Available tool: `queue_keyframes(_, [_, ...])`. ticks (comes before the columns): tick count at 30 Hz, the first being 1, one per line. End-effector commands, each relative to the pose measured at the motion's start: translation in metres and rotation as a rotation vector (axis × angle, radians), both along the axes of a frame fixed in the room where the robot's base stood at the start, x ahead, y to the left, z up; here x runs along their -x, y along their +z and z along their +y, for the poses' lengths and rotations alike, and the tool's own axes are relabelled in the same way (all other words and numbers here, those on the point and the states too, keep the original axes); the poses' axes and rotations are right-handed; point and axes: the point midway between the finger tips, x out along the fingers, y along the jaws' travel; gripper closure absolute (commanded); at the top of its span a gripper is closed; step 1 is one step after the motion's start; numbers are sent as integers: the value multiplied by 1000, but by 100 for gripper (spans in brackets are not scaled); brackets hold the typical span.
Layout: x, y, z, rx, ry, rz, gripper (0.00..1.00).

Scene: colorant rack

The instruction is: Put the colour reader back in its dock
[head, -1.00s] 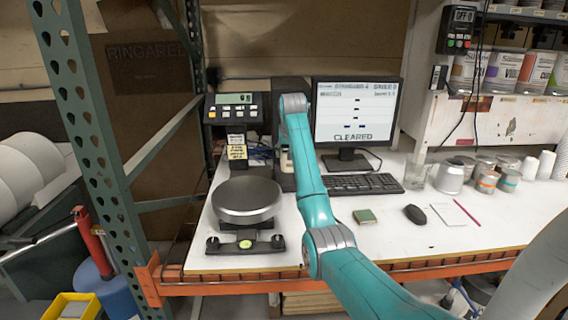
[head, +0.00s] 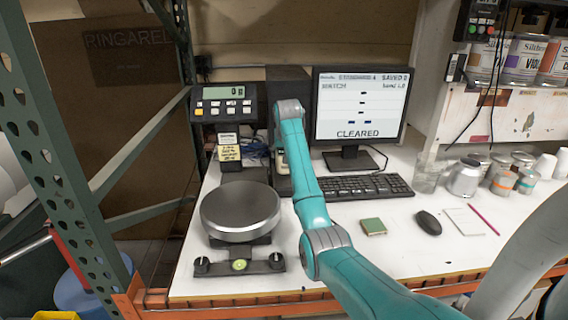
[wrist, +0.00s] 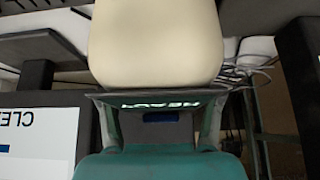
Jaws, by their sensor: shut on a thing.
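The colour reader appears to be the cream, rounded body (wrist: 157,45) at the top middle of the wrist view. A dark panel with partly visible lettering and a small blue mark lies just below it. My gripper (wrist: 160,112) is shut on the reader, with a finger showing on either side of the panel. In the head view my arm hides most of the gripper. A small cream patch of the reader (head: 281,159) shows left of the arm, in front of the dark upright box (head: 289,82).
The scale (head: 240,209) with its display (head: 226,102) stands left of my arm. The monitor (head: 361,105), reading CLEARED, and keyboard (head: 357,188) are on the right. A green block (head: 373,226) and mouse (head: 428,222) lie on the white bench. Cans and cups stand further right.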

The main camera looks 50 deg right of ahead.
Motion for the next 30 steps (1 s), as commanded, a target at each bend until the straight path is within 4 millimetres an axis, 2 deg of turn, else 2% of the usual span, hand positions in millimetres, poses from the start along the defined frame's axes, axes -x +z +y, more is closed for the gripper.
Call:
queue_keyframes(4, [0,-9,0,2,0,-2,100])
queue_keyframes(11, [0,-35,0,3,0,-3,100])
queue_keyframes(22, [0,-39,0,3,0,-3,100])
queue_keyframes(23, [0,-41,0,1,0,-1,31])
queue_keyframes(25, [0,-41,0,1,0,-1,13])
queue_keyframes(26, [0,-41,0,1,0,-1,11])
queue_keyframes(30, [0,-40,0,1,0,-1,11])
